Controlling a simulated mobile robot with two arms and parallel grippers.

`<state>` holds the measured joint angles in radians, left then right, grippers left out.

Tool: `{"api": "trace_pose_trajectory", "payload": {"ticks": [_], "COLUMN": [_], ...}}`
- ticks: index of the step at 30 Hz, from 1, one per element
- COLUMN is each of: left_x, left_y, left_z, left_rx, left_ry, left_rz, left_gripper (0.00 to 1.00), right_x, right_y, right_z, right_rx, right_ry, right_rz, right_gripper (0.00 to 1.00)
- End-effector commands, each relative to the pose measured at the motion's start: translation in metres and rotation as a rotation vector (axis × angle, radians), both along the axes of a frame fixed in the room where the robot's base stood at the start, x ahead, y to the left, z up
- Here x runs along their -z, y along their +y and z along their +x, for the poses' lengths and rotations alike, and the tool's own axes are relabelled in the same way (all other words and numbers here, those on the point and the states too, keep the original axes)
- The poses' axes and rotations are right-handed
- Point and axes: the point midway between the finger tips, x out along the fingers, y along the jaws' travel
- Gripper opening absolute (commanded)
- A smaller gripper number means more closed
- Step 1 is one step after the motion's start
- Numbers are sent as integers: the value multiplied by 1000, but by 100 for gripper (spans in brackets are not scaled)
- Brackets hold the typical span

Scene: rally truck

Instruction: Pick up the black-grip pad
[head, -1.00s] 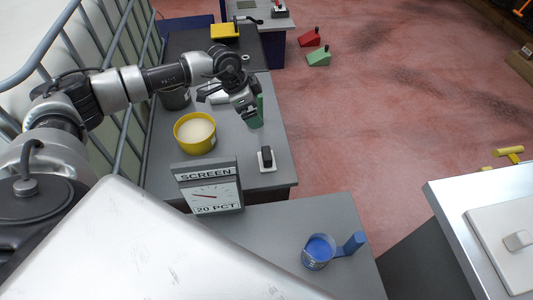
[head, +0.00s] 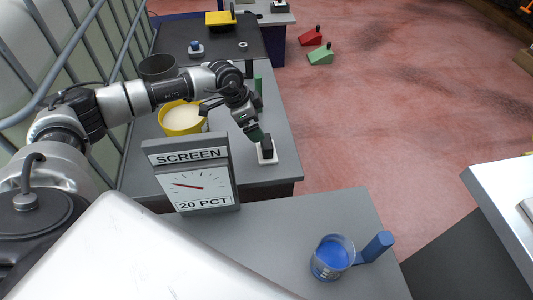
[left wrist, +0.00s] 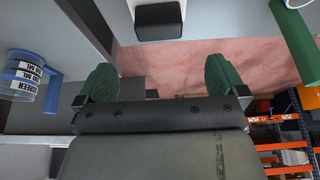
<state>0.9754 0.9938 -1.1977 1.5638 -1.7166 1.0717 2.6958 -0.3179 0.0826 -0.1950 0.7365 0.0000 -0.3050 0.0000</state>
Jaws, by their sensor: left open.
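The black-grip pad, a white pad with an upright black grip (head: 267,148), lies near the right edge of the grey table. It also shows at the top of the left wrist view (left wrist: 158,18). My left gripper (head: 257,134) is open and empty, just behind and above the pad in the head view. In the left wrist view its green fingertips (left wrist: 162,78) stand wide apart, with the black grip beyond the gap between them. The grip looks apart from both fingers. My right gripper is not in view.
A grey SCREEN sign (head: 190,178) with a dial stands left of the pad. A yellow bowl (head: 182,119) of pale material and a green handle (head: 258,86) are near my arm. A blue-filled cup (head: 332,257) stands on the near table. Red floor lies right.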

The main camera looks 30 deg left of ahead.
Motion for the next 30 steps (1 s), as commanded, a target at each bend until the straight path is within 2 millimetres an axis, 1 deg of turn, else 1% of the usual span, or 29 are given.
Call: {"api": "trace_pose_trajectory", "payload": {"ticks": [1, 6, 11, 14, 18, 21, 24, 30], "left_x": [10, 33, 43, 54, 75, 85, 89, 89], "left_y": [-4, -11, -14, -18, -24, -27, -29, -29], "left_z": [2, 7, 10, 12, 16, 19, 20, 20], "left_rx": [2, 1, 0, 1, 2, 1, 0, 0], "left_ry": [3, 3, 1, 3, 2, 2, 1, 1], "left_rz": [-1, 0, 0, 0, 0, 0, 0, 0], "left_gripper": [100, 100, 100, 100, 100, 100, 100, 100], "right_x": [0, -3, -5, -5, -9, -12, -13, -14], "right_y": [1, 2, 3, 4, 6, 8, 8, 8], "right_z": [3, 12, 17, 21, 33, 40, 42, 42], "right_rx": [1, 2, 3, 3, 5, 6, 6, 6], "right_ry": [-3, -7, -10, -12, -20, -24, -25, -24], "right_rz": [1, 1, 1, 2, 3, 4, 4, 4], "right_gripper": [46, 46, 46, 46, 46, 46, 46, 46]}}
